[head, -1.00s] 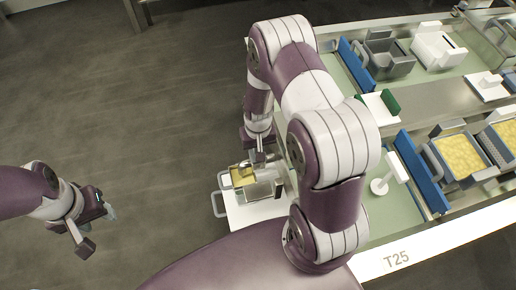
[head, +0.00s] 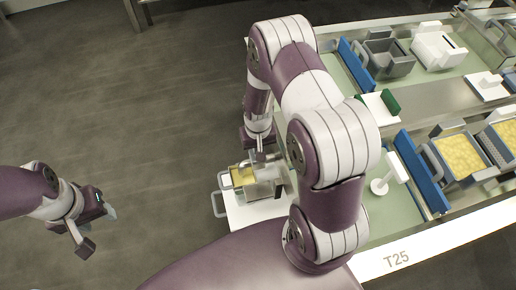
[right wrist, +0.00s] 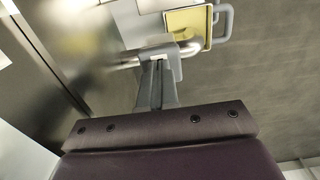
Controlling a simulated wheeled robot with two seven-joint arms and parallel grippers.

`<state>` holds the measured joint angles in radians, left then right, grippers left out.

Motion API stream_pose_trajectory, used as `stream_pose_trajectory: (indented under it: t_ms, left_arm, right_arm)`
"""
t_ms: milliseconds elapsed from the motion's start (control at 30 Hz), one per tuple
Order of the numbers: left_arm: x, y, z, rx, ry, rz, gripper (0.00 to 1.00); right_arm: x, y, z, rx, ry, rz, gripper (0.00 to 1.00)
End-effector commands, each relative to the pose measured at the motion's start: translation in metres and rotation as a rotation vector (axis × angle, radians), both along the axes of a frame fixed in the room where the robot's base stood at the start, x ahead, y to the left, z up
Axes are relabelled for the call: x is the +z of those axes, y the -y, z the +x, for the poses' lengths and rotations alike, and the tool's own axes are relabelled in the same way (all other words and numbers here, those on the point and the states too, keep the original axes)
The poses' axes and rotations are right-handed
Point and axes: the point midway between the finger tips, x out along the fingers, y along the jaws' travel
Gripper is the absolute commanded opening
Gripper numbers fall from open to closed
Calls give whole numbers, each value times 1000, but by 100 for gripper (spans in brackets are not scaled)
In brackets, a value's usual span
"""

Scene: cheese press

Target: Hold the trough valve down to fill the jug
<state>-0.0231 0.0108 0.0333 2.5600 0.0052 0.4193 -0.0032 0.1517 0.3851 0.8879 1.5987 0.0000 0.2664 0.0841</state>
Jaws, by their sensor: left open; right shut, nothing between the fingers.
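A grey jug (head: 219,180) with yellow content stands below the right arm at the trough's near left end. It also shows in the right wrist view with its handle (right wrist: 229,20) at the upper right. My right gripper (right wrist: 158,66) is shut and empty. Its fingertips are at the grey valve piece (right wrist: 180,51) on a metal pipe beside the jug; contact looks likely, but the tips partly hide it. In the head view the right gripper (head: 260,156) is over the jug's right side. My left gripper (head: 98,228) is open and empty, far left above the floor.
A white shelf (head: 240,219) lies under the jug. On the bench to the right are a blue divider (head: 417,172), a white-topped stand (head: 381,186) and trays of yellow curd (head: 460,156). The floor at left is clear.

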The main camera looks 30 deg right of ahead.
Motion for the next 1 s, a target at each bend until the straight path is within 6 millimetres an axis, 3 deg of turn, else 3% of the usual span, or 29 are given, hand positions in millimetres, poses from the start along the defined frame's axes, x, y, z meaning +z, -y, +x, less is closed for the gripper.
stream_pose_trajectory:
  t_ms: [33, 367, 600, 667, 800, 1000]
  left_arm:
    - [-2, 0, 0, 0, 0, 0, 49]
    - [5, 0, 0, 0, 0, 0, 49]
    - [53, 0, 0, 0, 1, 0, 49]
    - [49, 0, 0, 0, 1, 0, 49]
    - [56, 0, 0, 0, 0, 0, 49]
    - [63, 0, 0, 0, 0, 0, 49]
  right_arm:
    - [-7, -2, -9, 0, -24, 4, 0]
    - [0, -2, -8, 0, -23, 3, 0]
    - [54, 0, 4, 2, -8, 0, 0]
    - [64, 0, 5, 2, -3, 0, 0]
    - [97, 0, 6, 2, -1, -1, 0]
    - [130, 0, 7, 2, 1, -1, 0]
